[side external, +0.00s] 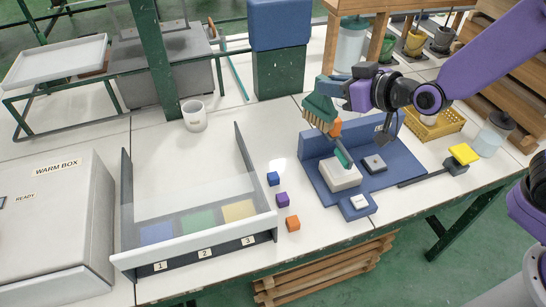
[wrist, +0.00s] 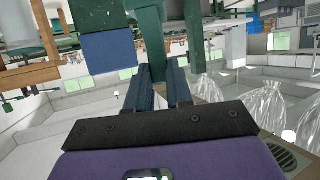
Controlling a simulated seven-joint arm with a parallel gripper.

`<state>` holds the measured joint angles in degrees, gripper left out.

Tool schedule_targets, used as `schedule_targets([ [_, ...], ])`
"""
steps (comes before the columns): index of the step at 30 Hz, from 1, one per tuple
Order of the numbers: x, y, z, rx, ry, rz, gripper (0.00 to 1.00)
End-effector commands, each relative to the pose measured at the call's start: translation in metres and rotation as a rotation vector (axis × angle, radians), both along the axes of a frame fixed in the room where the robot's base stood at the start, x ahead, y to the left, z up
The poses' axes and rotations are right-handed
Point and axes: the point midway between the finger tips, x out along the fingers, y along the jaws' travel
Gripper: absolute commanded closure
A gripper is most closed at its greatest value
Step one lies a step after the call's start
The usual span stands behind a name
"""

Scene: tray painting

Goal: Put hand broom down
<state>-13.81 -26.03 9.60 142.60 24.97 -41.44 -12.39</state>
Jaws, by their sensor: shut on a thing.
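The hand broom (side external: 320,106) has a green head and tan bristles pointing down. My gripper (side external: 342,92) is shut on it and holds it in the air over the blue stand (side external: 318,144). The broom is tilted, and part of it is hidden by my gripper. In the wrist view my gripper (wrist: 161,85) shows its two dark blue fingers with a green piece, apparently the broom, between and beyond them. An orange and green tool (side external: 342,155) rises from a white block (side external: 340,174) just below the bristles; I cannot tell whether they touch.
A warm box (side external: 60,190) is at far left. A white cup (side external: 194,116) and yellow basket (side external: 436,125) stand behind. Bare table lies between cup and stand.

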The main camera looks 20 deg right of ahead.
Motion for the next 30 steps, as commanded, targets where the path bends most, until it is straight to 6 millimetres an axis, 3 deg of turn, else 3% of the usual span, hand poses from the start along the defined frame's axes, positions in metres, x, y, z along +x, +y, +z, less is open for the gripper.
schedule_targets([
  [15, -0.001, 0.001, -0.078, -0.001, 0.003, 0.004, 1.0],
  [22, 0.002, 0.002, -0.093, 0.003, -0.002, 0.003, 1.0],
  [30, 0.036, 0.019, -0.111, 0.003, -0.002, 0.002, 1.0],
])
